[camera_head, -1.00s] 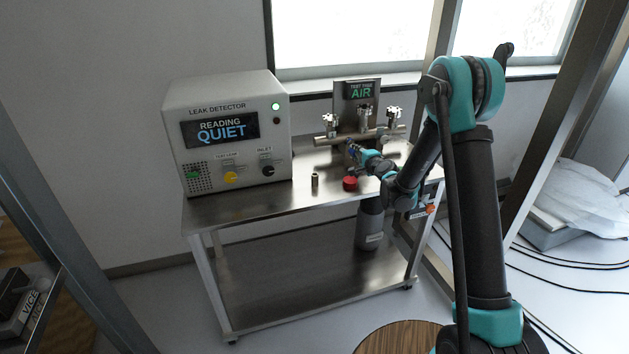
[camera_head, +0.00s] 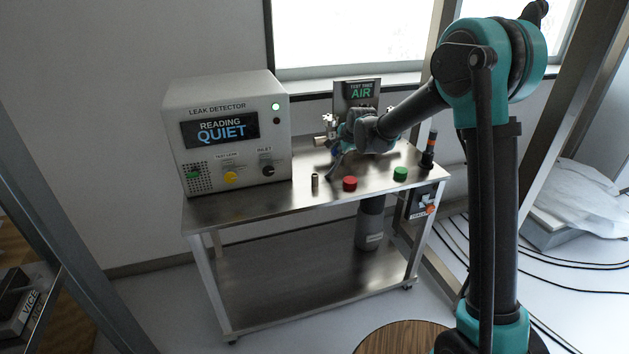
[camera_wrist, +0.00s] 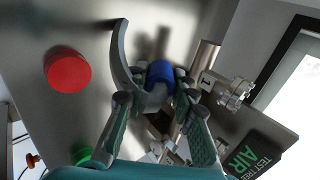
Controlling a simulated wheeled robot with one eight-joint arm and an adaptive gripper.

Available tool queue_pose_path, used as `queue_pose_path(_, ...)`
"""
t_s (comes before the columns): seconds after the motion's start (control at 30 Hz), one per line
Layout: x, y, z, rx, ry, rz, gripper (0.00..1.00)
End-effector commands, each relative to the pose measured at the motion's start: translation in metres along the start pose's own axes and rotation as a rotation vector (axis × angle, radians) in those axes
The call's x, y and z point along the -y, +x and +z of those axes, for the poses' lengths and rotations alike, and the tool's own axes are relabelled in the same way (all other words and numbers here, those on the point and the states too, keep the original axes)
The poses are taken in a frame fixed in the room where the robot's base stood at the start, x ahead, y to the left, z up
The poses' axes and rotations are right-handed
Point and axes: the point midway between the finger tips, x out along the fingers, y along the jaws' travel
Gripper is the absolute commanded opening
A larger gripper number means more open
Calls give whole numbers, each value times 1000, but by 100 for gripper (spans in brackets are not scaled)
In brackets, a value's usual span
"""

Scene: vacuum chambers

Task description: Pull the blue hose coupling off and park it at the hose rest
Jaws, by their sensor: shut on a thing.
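The blue coupling (camera_wrist: 160,72) sits between the fingertips of my gripper (camera_wrist: 157,90) in the wrist view, and the fingers are shut on it. A curved grey hose (camera_wrist: 121,55) shows beside it. The metal test tree (camera_wrist: 207,58), with a tube end marked 1, lies just right of the coupling; I cannot tell whether they touch. In the head view my gripper (camera_head: 343,156) is above the bench, in front of the tree, and mostly hidden by my arm. The hose (camera_head: 333,170) hangs below it there. I cannot make out the hose rest.
A leak detector (camera_head: 228,130) reading QUIET stands on the left of the steel bench (camera_head: 240,204). A small metal fitting (camera_head: 315,181), a red cap (camera_head: 350,184) and a green cap (camera_head: 400,174) stand near the front. A black, orange-topped device (camera_head: 428,153) stands at the right.

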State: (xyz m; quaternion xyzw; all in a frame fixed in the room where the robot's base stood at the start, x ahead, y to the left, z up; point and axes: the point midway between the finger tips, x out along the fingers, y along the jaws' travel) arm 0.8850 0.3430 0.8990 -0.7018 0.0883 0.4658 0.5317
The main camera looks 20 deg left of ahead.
Motion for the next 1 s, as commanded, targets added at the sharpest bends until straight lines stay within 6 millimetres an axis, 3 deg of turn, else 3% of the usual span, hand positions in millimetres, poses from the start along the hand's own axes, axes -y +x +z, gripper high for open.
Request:
queue_pose_path(0.5,8,-32,66,0,-1,483,0)
queue_pose_path(0.83,11,-48,98,0,-2,723,0)
queue_pose_path(1.0,-5,-32,97,0,0,730,0)
